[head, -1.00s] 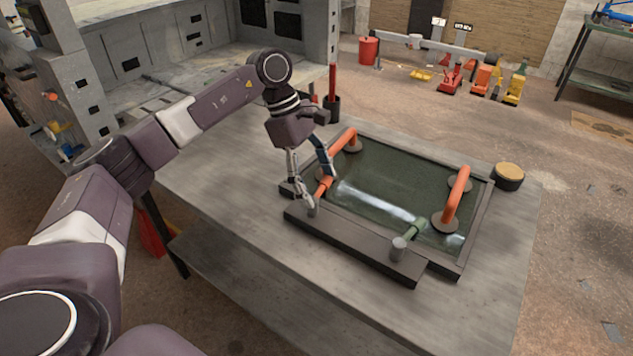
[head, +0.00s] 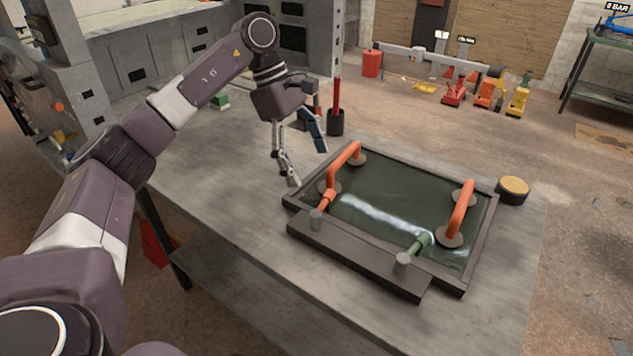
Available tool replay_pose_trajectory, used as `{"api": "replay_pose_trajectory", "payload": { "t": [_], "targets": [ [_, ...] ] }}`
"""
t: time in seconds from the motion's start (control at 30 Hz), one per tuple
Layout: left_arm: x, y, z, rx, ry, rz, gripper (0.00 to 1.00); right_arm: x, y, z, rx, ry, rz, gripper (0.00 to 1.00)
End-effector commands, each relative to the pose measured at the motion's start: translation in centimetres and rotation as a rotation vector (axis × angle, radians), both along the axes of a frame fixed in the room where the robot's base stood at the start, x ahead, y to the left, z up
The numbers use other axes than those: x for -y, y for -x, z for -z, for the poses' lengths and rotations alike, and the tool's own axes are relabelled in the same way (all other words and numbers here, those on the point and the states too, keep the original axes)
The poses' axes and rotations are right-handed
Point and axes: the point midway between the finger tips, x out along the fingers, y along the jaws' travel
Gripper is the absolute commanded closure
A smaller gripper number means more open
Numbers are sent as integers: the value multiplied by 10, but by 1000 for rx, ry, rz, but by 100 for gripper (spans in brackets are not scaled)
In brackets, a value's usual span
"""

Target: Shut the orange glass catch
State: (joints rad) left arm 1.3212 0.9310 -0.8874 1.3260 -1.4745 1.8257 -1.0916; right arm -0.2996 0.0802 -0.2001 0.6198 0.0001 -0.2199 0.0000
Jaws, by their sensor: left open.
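The orange glass catch (head: 327,199) is a short bar at the left end of the dark front rail, beside a grey post (head: 316,220). It points inward from the post over the frame edge onto the glass (head: 385,205), roughly parallel to the green catch (head: 421,242) at the rail's right end. The frame (head: 478,238) lies flat on the bench. My left gripper (head: 306,164) is open and empty, above and to the left of the orange catch, apart from it. My right gripper is not in view.
Two orange suction handles stand on the glass, a left one (head: 343,164) and a right one (head: 460,214). A dark cup (head: 336,123) with a red stick stands behind the frame. A yellow-topped round button (head: 514,187) is at right. The bench (head: 225,190) is clear on the left.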

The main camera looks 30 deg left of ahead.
Motion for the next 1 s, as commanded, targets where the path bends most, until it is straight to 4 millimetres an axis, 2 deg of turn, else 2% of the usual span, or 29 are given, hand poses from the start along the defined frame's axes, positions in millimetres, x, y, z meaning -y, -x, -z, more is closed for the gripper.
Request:
{"api": "replay_pose_trajectory", "payload": {
  "t": [0.1, 0.27, 0.83, 0.93, 1.0],
  "targets": [
    [-7, -1, -19, 3, 1, 0, 17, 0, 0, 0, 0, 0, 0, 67],
    [-12, 0, -30, 2, 1, 1, 17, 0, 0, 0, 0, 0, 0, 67],
    [-13, 0, -32, 1, 0, 2, 17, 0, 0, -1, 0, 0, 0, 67],
    [-13, 0, -42, 1, 0, 2, 17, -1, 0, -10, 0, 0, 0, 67],
    [-13, 0, -56, 1, 0, 2, 17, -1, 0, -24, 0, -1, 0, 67]
  ]
}}
